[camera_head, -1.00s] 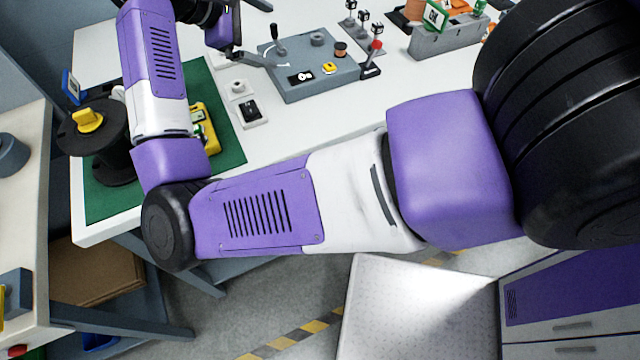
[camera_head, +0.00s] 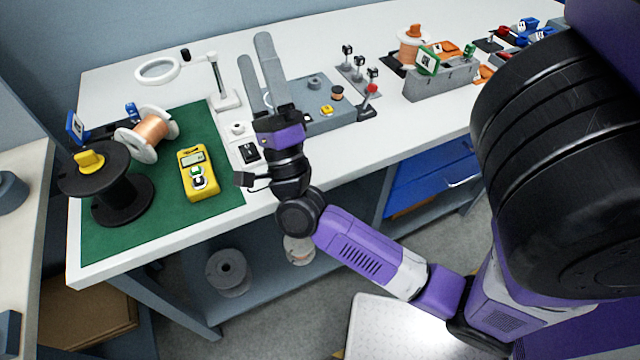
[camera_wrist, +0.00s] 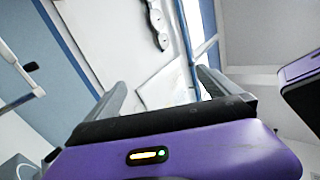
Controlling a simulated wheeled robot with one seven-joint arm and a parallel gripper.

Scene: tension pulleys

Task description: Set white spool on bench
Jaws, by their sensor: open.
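A spool with white flanges and copper wire (camera_head: 147,132) lies tilted on the green mat at the left of the bench (camera_head: 425,128). Another pale, whitish spool (camera_head: 298,250) is on the shelf under the bench, partly hidden behind my arm. My gripper (camera_head: 258,68) is over the front-middle of the bench, its two long grey fingers apart and pointing up and away. It is empty and touches neither spool. In the wrist view my gripper (camera_wrist: 160,88) shows spread fingers with only wall and ceiling surfaces beyond.
A black spool with a yellow knob (camera_head: 110,185) and a yellow meter (camera_head: 197,174) occupy the mat. A grey spool (camera_head: 228,272) is on the lower shelf.

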